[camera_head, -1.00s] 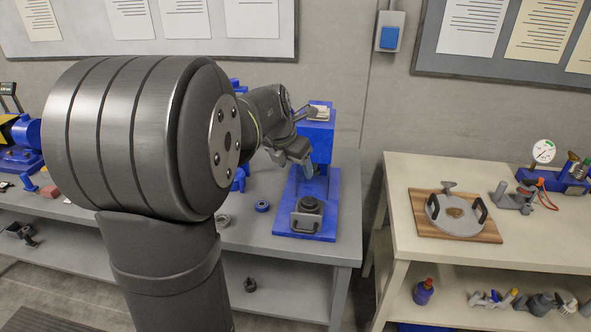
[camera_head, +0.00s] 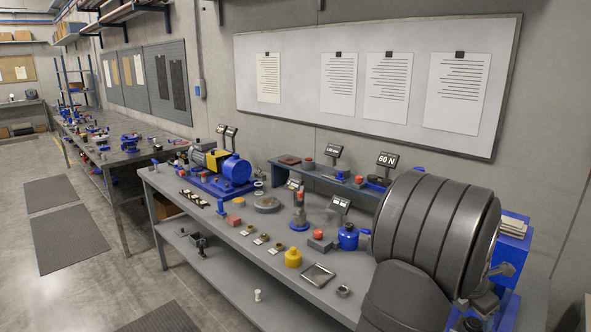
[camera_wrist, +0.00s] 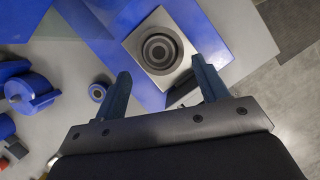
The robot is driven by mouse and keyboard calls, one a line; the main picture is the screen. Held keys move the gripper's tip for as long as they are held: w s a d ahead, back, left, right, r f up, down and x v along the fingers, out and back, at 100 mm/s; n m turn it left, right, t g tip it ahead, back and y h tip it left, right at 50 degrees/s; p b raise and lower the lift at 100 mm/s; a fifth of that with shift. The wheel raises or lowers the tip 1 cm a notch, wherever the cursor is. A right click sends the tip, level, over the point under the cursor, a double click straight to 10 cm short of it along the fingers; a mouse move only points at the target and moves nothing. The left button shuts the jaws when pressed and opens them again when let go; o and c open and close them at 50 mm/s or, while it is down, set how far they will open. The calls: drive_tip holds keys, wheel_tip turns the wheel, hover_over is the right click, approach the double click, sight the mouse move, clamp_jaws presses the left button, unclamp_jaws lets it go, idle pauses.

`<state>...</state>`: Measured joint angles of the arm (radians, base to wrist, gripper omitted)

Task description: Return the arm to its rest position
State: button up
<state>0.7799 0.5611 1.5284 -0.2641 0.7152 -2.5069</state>
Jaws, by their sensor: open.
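My gripper (camera_wrist: 160,67) shows in the wrist view with its two blue-grey fingers apart and nothing between them. Beyond the fingertips is a square metal block with a dark round ringed part (camera_wrist: 160,50), on a blue base (camera_wrist: 105,35). I cannot tell how far the fingertips are above it. In the head view, my large dark arm joint fills the lower right and hides most of the blue press-like stand (camera_head: 513,240). The gripper's fingers cannot be made out there.
The grey bench (camera_head: 225,243) holds a blue and yellow motor unit (camera_head: 222,165), a yellow weight-like piece (camera_head: 293,257), a flat metal tray (camera_head: 318,275) and several small parts. A blue raised shelf (camera_head: 330,178) stands behind. Floor on the left is open, with dark mats (camera_head: 70,235).

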sight(474, 324)
drive_tip(key=shift+x, duration=1.9)
